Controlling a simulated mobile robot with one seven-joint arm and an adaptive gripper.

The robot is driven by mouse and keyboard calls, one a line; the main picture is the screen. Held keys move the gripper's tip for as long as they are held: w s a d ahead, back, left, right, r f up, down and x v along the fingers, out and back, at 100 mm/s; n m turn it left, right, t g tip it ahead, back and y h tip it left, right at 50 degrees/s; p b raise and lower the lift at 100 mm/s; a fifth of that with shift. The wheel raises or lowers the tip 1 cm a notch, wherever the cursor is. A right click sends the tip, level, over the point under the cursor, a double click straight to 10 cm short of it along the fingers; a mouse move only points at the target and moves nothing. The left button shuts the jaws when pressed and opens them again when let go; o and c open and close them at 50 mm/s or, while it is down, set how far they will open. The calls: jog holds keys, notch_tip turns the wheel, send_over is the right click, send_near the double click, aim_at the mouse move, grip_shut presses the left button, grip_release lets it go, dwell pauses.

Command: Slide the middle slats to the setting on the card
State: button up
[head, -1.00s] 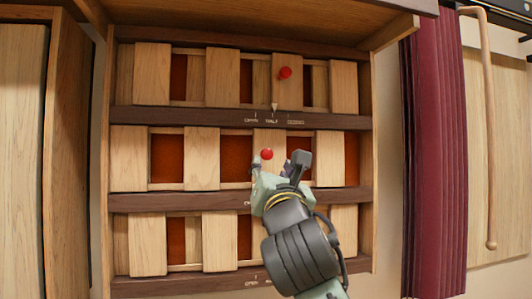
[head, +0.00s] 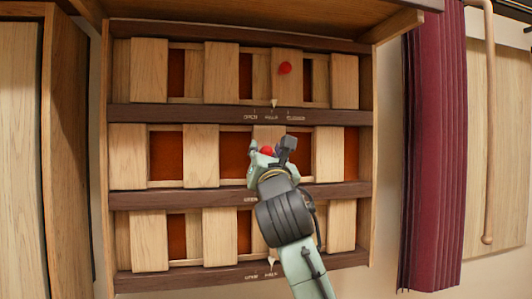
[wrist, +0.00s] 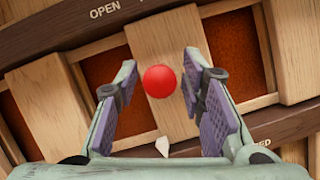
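The middle row of wooden slats (head: 202,155) has gaps showing an orange-red backing. Its red knob (head: 267,150) sits on a slat; in the wrist view the round knob (wrist: 159,81) is between my two fingers. My gripper (head: 271,147) is open around the knob, and small gaps show on both sides in the wrist view. A pale pointer (wrist: 163,147) is below the knob, left of a label ending in "ED" (wrist: 260,141). My gripper hides most of the middle row's labels. No card can be made out.
The top row has its own red knob (head: 285,68), with its pointer (head: 274,103) at HALF. The bottom row's pointer (head: 271,262) is by HALF, partly beside my arm. A maroon curtain (head: 433,150) hangs right of the cabinet; a wooden door (head: 20,150) stands left.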

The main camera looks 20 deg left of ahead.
grip_shut()
dwell(0.6)
